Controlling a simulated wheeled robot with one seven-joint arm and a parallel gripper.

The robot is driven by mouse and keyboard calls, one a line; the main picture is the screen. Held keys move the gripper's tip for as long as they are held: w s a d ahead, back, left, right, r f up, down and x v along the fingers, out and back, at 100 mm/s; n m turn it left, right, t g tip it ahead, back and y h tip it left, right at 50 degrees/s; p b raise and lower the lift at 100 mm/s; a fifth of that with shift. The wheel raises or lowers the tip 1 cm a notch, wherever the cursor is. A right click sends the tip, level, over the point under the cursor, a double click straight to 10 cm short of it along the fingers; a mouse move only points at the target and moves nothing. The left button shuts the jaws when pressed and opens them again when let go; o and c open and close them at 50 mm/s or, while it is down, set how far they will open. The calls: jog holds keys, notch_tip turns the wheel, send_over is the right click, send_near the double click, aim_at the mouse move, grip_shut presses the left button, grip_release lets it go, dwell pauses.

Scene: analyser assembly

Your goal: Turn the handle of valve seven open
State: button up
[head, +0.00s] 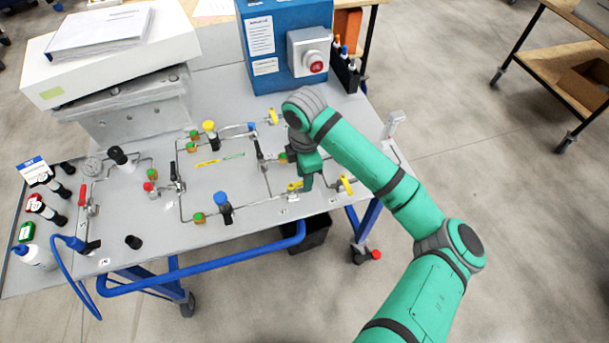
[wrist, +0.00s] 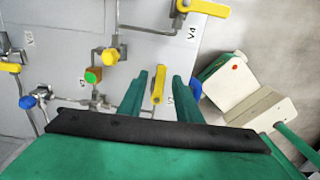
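My gripper (wrist: 158,95) points down over the panel, its two green fingers apart. A small yellow valve handle (wrist: 158,86) shows between the fingers, with a gap on each side. A label beside this handle is partly covered by the right finger, so I cannot confirm that it is valve seven. In the head view my gripper (head: 307,178) is low over the panel's front right part, next to a yellow handle (head: 295,186). The lower part of the handle's valve is hidden behind my gripper in the wrist view.
A larger yellow handle (wrist: 205,8) by the V4 label is close by. A green-capped fitting (wrist: 93,75) and a yellow knob (wrist: 110,56) stand left of the fingers. Thin steel tubing runs across the panel (head: 250,205). A blue box (head: 270,50) stands at the back.

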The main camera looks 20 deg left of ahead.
notch_tip(320, 180, up, 11)
dwell(0.5)
